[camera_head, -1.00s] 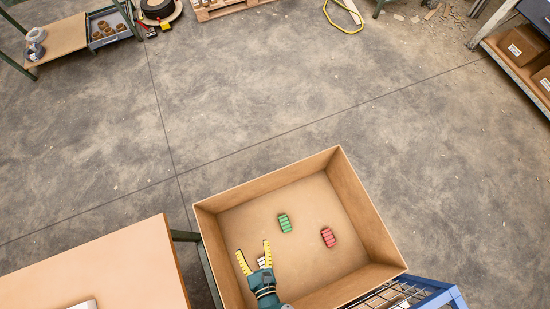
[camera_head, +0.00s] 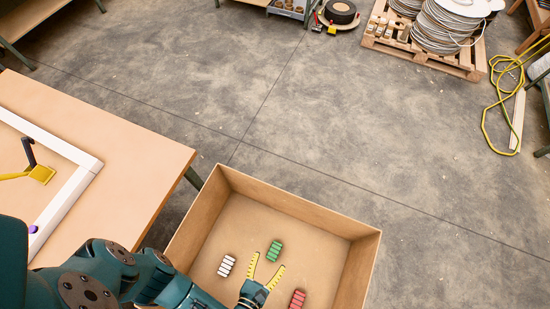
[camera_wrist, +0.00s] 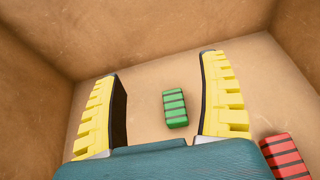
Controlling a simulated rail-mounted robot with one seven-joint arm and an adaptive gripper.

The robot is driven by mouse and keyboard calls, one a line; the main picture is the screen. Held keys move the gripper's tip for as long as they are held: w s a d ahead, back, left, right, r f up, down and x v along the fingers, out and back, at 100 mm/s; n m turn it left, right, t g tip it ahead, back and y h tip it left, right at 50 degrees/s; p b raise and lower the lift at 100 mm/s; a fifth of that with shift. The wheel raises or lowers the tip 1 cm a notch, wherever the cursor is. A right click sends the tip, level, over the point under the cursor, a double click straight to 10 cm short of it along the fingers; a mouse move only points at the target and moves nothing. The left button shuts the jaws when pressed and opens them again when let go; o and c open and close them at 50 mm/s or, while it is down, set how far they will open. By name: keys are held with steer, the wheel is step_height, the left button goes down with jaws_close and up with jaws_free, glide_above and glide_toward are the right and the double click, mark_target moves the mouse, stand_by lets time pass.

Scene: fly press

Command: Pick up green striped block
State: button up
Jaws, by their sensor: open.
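The green striped block (camera_head: 274,250) lies on the floor of an open brown box (camera_head: 344,285). In the wrist view the green striped block (camera_wrist: 175,108) shows between and beyond my two yellow fingers, touching neither. My gripper (camera_head: 268,267) is open and empty, inside the box outline, with its fingertips pointing toward the green block. It also shows in the wrist view (camera_wrist: 163,62), with the fingers spread wide. A red striped block (camera_head: 297,299) lies to the lower right, and a white striped block (camera_head: 226,265) lies to the left of the gripper.
The box walls (camera_wrist: 150,30) rise around the blocks. In the wrist view the red block (camera_wrist: 286,155) is near the right finger. A table (camera_head: 110,140) with a white frame (camera_head: 72,195) stands to the left. A pallet with cable reels (camera_head: 440,30) is far off.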

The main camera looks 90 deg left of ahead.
steer(key=b, duration=1.3)
glide_toward(276, 248)
steer(key=shift+w+a+f, duration=0.85)
steer(key=shift+a+f, duration=0.15)
steer(key=shift+f, duration=0.15)
steer(key=shift+b+x, duration=0.3)
steer(key=shift+x, duration=0.8)
steer(key=b+x, duration=0.1)
steer(key=x, duration=0.1)
steer(key=b+x, duration=0.1)
steer(key=x, duration=0.1)
steer(key=shift+s+a+f, duration=0.2)
steer(key=shift+a+f, duration=0.05)
steer(key=shift+a, duration=0.15)
steer(key=shift+w+a, duration=0.25)
steer(key=shift+w, duration=0.05)
steer(key=c, duration=1.3)
